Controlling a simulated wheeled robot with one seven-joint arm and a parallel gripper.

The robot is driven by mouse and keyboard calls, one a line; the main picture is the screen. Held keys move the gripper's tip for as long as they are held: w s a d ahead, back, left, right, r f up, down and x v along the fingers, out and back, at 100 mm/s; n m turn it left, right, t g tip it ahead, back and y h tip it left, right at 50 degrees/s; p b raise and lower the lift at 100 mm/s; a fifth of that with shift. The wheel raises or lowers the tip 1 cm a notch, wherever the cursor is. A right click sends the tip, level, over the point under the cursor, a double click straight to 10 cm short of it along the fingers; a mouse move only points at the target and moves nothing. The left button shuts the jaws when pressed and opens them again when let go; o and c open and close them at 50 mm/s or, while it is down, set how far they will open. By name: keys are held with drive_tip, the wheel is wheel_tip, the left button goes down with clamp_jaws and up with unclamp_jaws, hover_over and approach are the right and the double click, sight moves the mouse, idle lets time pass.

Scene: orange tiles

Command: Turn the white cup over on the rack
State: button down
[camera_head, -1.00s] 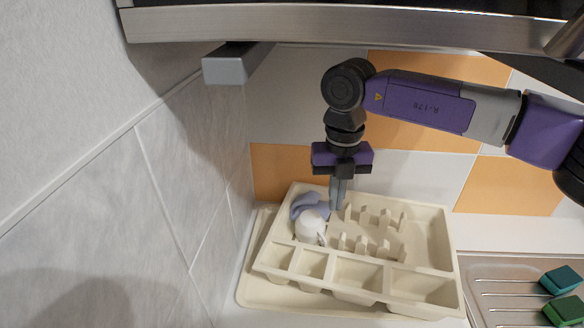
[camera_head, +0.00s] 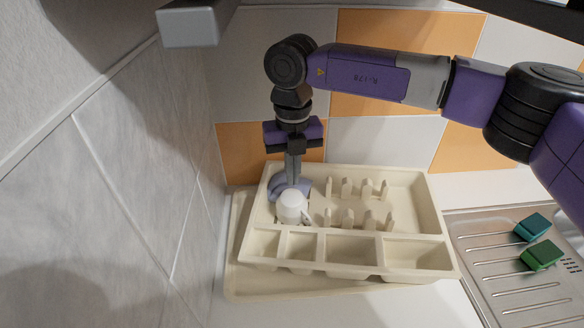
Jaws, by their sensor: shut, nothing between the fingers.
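The white cup (camera_head: 292,208) is in the rack's left part, its rounded side facing the camera and its handle at the lower right. Its mouth is not visible, and I cannot tell its exact tilt. My gripper (camera_head: 292,181) points down just behind the cup, by the blue-grey cloth-like item (camera_head: 275,190). Its fingers are shut with nothing between them. The fingertips are partly hidden, so I cannot tell whether they touch the cup or the blue-grey item.
A cream tray (camera_head: 236,285) lies under the rack. A metal sink drainer (camera_head: 500,285) at the right holds a teal sponge (camera_head: 531,228) and a green sponge (camera_head: 542,254). A grey tiled wall stands close on the left. The rack's right part behind the compartments is open.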

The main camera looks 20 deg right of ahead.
sight(293, 193)
drive_tip(key=shift+f+b, duration=0.4)
drive_tip(key=shift+f, duration=0.75)
drive_tip(key=shift+s+f+b, duration=0.15)
drive_tip(key=shift+f+b, duration=0.15)
drive_tip(key=shift+f, duration=0.3)
